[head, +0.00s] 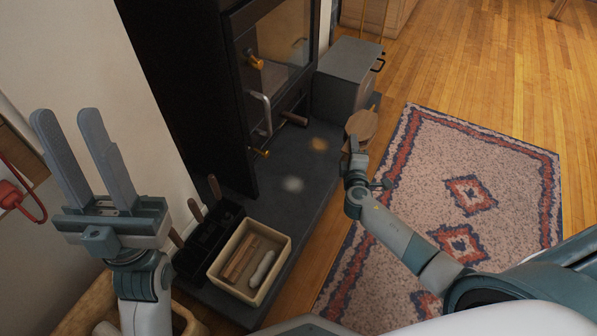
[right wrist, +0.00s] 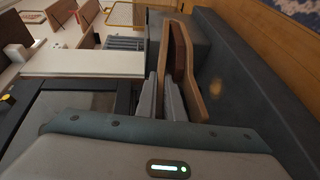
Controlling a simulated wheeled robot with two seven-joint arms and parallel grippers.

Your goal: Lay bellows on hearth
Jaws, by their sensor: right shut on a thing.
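The bellows (head: 362,123), with pale wooden boards, are at the right edge of the dark stone hearth (head: 308,178). My right gripper (head: 354,147) is shut on them. In the right wrist view the bellows (right wrist: 187,70) stand edge-on, with a dark brown middle between the boards, beside the grey fingers (right wrist: 163,97). The fingers hide part of them. I cannot tell whether they touch the hearth, which also shows in that view (right wrist: 245,85). My left gripper (head: 65,125) is open and empty, raised at the left, away from the hearth.
A black stove (head: 190,80) with handles stands on the hearth. A grey box (head: 345,75) stands behind the bellows. A cream tray (head: 225,285) with sticks and a black caddy (head: 200,250) are at the near end. A patterned rug (head: 490,160) lies to the right.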

